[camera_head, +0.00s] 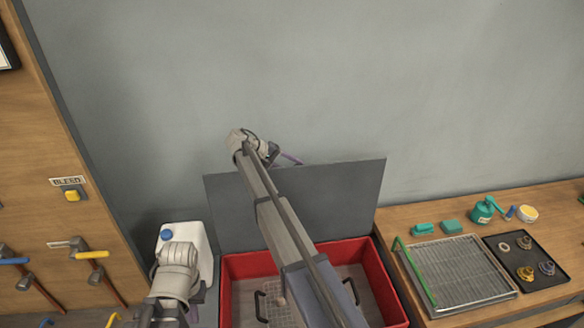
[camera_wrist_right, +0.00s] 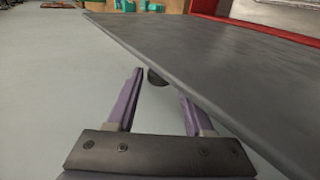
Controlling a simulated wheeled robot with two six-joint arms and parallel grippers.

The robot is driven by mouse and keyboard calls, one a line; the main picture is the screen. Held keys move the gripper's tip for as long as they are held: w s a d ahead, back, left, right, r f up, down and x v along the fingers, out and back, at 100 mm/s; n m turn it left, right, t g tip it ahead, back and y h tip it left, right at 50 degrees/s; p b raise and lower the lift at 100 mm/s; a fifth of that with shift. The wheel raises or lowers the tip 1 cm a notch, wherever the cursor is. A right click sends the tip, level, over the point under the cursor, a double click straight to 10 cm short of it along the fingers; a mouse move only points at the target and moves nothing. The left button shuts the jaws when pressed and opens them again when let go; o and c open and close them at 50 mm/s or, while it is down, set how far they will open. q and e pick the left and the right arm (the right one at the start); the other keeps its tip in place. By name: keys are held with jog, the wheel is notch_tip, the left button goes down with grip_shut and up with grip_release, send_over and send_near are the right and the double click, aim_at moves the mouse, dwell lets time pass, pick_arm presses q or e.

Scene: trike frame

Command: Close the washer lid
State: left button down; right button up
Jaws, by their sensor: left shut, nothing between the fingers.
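The washer is a red tub (camera_head: 376,280) with its grey lid (camera_head: 335,195) raised almost upright at the back. The lid also fills the right of the right wrist view (camera_wrist_right: 215,65). My right arm reaches across the tub and over the lid's top edge. My right gripper (camera_head: 290,158) is at that edge, partly hidden. In the right wrist view its purple fingers (camera_wrist_right: 160,105) are apart, with the lid's edge passing by the right finger. I cannot tell whether they touch. My left gripper (camera_head: 196,303) is shut and empty, low left of the tub, partly hidden by its wrist.
A white jug with a blue cap (camera_head: 195,238) stands left of the tub. A wooden bench (camera_head: 400,218) on the right holds a wire-mesh tray (camera_head: 460,270), a dark parts tray (camera_head: 510,274) and teal items. A tool panel is at left. The wall is behind the lid.

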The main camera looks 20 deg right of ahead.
grip_shut()
dwell(1.1)
